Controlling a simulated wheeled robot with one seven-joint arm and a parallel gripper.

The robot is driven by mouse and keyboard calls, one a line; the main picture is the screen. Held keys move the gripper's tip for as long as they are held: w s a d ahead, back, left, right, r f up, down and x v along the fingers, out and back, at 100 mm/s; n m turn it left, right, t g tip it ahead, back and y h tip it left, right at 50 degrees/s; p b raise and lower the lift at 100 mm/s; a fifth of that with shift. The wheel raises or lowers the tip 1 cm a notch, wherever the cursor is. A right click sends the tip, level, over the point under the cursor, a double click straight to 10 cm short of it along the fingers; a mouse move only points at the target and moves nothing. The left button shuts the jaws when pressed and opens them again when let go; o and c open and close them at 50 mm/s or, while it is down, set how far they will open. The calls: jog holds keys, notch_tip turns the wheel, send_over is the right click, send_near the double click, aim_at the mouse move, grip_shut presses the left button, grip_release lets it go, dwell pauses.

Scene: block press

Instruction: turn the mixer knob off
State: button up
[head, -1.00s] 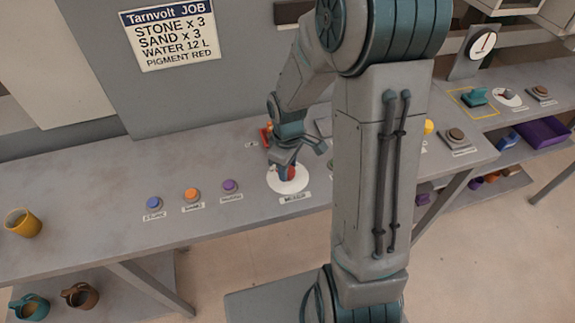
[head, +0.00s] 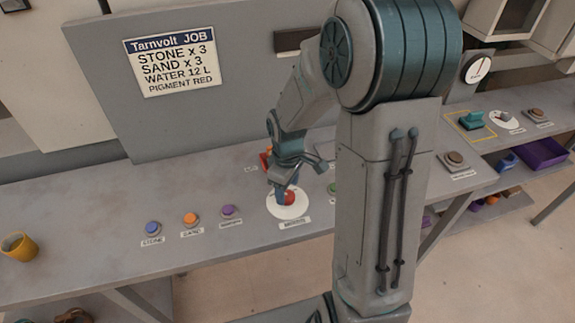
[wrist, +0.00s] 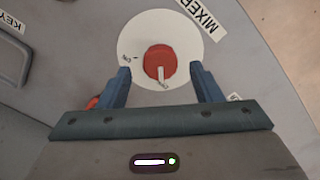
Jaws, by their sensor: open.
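The mixer knob (wrist: 160,64) is a red round knob with a white pointer bar, set on a white disc (wrist: 190,35) with a "MIXER" label. The pointer is aimed down toward my palm in the wrist view. In the head view the red knob (head: 290,198) shows partly behind my gripper (head: 284,190). My gripper also shows in the wrist view (wrist: 161,82), its two blue fingers apart on either side of the knob, with gaps and no visible contact.
Blue (head: 152,228), orange (head: 190,219) and purple (head: 228,211) buttons stand left of the mixer disc. A yellow mug (head: 18,247) is at the far left of the bench. A red object (head: 265,160) sits behind my gripper. A job sign (head: 170,60) hangs on the panel.

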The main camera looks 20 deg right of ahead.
aim_at(288, 195)
notch_tip(288, 195, up, 12)
jog(key=shift+f, duration=0.15)
dwell(0.5)
jog(key=s+r+m+t, duration=0.3)
jog(key=s+m, duration=0.6)
jog(key=s, duration=0.5)
jog(key=shift+s+r, duration=0.25)
jog(key=shift+r, duration=0.15)
